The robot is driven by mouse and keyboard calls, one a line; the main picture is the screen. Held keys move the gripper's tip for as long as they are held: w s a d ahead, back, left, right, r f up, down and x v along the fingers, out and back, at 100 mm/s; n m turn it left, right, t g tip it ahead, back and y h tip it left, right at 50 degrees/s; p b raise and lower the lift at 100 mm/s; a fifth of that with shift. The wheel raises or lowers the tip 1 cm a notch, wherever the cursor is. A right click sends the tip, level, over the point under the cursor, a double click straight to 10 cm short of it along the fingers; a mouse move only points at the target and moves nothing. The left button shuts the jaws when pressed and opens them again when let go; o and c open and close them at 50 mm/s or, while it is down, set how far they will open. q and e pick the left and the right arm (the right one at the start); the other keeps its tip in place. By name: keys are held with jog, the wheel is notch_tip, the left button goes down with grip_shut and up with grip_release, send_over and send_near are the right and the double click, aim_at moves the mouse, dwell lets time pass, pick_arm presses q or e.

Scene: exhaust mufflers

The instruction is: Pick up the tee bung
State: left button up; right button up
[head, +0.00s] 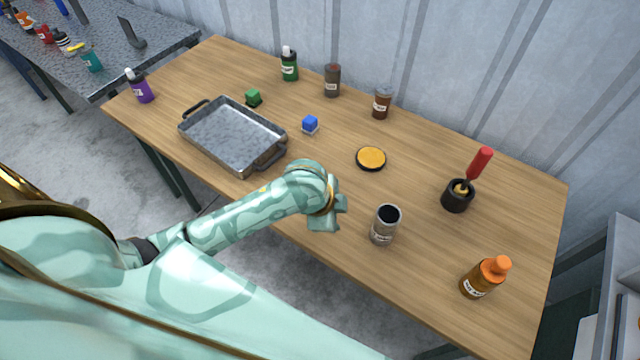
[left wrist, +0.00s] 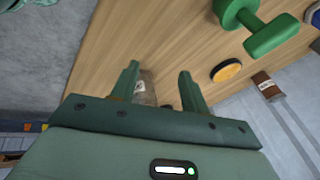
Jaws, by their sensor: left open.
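The green T-shaped object in the left wrist view, with a round plug end and a cross handle, looks like the tee bung (left wrist: 258,27). It lies on the table top, up and to the right of my left gripper's fingers. In the head view I cannot see it; my left arm probably covers it. My left gripper (head: 326,221) (left wrist: 158,82) is open, low over the table's near side. A grey can with a label (head: 383,227) stands close beside it and shows past the fingers in the left wrist view (left wrist: 147,88). My right gripper is in neither view.
Several bottles line the back.

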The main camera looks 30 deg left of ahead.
pick_arm(q)
jog(key=w+a+r+m+g+y, duration=0.1)
jog(key=w+a+r+m+g, duration=0.15)
jog(key=w+a+r, duration=0.35)
jog(key=w+a+r+m+g+y, duration=0.1)
jog(key=w+a+r+m+g, duration=0.2)
jog(key=r, duration=0.4)
jog(key=shift+t, duration=0.45)
jog(key=f+b, duration=0.1)
jog(key=f, duration=0.2)
jog(key=s+f+b, duration=0.1)
jog(key=f, duration=0.3)
jog(key=a+f+b, duration=0.1)
jog(key=f, duration=0.2)
jog(key=shift+s+a+f, duration=0.1)
jog(key=shift+s+f, duration=0.05)
jog(key=shift+f, duration=0.05)
jog(key=f+b, duration=0.2)
jog(key=f, duration=0.1)
jog(key=f+b, duration=0.1)
jog(key=f, duration=0.1)
jog(key=shift+w+f, duration=0.15)
jog(key=shift+w, duration=0.1)
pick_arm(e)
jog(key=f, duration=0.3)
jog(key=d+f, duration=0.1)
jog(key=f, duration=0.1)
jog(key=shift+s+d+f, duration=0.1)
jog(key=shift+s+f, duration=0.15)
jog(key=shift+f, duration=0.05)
